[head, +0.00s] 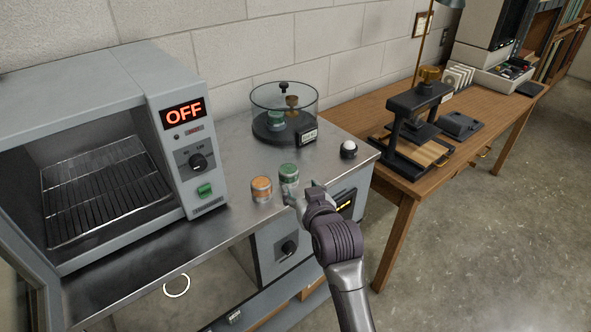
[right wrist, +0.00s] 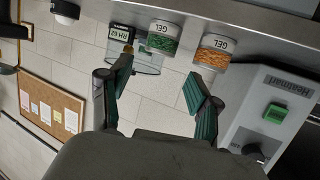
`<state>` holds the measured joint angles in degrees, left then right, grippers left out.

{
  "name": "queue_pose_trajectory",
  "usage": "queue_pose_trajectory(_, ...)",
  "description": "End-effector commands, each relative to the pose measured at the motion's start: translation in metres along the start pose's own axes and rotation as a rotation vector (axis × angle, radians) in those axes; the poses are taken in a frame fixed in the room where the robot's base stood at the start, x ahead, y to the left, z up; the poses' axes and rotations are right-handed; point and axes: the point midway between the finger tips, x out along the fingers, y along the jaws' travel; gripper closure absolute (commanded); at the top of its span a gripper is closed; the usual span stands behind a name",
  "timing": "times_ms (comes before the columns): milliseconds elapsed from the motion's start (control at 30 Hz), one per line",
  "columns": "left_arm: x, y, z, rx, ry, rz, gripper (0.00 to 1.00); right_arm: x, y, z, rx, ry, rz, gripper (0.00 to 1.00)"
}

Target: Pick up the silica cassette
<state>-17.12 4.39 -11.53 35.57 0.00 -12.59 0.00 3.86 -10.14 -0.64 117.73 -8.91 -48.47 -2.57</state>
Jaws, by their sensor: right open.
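Two small jars stand near the front edge of the metal bench: one with a green band (head: 289,174) and one with an orange band (head: 261,189). In the right wrist view, which is upside down, the green jar (right wrist: 163,37) and the orange jar (right wrist: 213,53) both carry a "GEL" label. I cannot tell which, if either, is the silica cassette. My right gripper (head: 303,193) is just to the right of the green jar. Its fingers (right wrist: 160,76) are apart with nothing between them. My left gripper is out of view.
A clear round vessel (head: 284,104) with a dark base holds small items behind the jars. An oven (head: 186,140) reading "OFF" stands left, door open, with an empty wire rack (head: 105,195). A wooden table (head: 400,186) carries a press.

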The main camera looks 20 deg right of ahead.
Motion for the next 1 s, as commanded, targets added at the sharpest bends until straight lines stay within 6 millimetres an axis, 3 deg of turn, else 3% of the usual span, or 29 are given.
queue_pose_trajectory(100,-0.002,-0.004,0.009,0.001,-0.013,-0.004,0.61,0.026,0.000,-0.001,-0.001,0.000,0.000,0.38)
queue_pose_trajectory(300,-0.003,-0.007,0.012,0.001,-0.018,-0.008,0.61,0.059,0.000,0.000,0.000,0.000,0.000,0.38)
queue_pose_trajectory(567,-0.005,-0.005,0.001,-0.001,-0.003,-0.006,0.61,0.078,0.000,0.002,0.000,-0.001,-0.001,0.38)
queue_pose_trajectory(800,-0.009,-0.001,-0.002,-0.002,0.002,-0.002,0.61,0.112,0.000,0.007,0.000,0.001,0.000,0.38)
queue_pose_trajectory(1000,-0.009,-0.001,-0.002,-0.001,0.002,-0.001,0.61,0.120,0.000,0.008,0.000,0.000,-0.001,0.38)
